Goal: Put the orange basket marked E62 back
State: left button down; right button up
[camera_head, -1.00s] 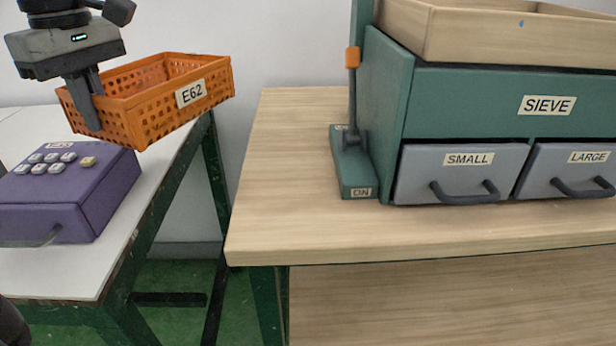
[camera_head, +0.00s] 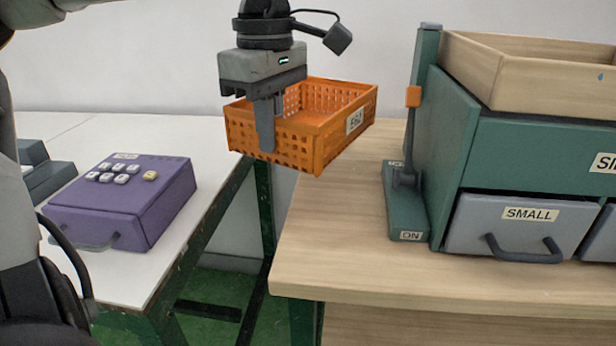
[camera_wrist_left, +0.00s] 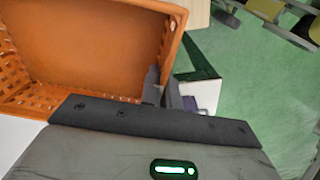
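The orange basket (camera_head: 342,135), marked E62, hangs from my left gripper (camera_head: 268,132) in the head view. The gripper is shut on the basket's near left wall, one finger outside the wall. The basket is held in the air over the gap between the white table and the wooden table, its right end in front of the wooden table's far left corner. It looks empty in the left wrist view (camera_wrist_left: 85,45), where the gripper fingers (camera_wrist_left: 160,92) pinch its rim. My right gripper is not in view.
A purple box (camera_head: 125,205) with buttons stands on the white table (camera_head: 120,285). The sieve machine (camera_head: 463,135), with a lever (camera_head: 413,98) and drawers, stands on the wooden table (camera_head: 345,240). That table's left part is bare.

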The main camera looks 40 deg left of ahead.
aim_at(302, 147)
pick_arm(q)
jog(key=w+d, duration=0.1)
jog(key=d, duration=0.1)
jog(key=w+d+f, duration=0.1)
jog(key=shift+w+d+b, duration=0.15)
jog(key=shift+d+b, duration=0.2)
jog(key=shift+d, duration=0.05)
jog(key=shift+a+f, duration=0.15)
jog(key=shift+f, duration=0.45)
jog(key=f+b, duration=0.1)
jog(key=f, duration=0.3)
jog(key=shift+d+f+b, duration=0.2)
jog(key=shift+f+b, duration=0.15)
jog(key=shift+w+d, duration=0.15)
jog(key=shift+f+b, duration=0.35)
jog(key=shift+f, duration=0.1)
jog(key=c, duration=1.6)
grip_release()
jog(key=shift+c, duration=0.2)
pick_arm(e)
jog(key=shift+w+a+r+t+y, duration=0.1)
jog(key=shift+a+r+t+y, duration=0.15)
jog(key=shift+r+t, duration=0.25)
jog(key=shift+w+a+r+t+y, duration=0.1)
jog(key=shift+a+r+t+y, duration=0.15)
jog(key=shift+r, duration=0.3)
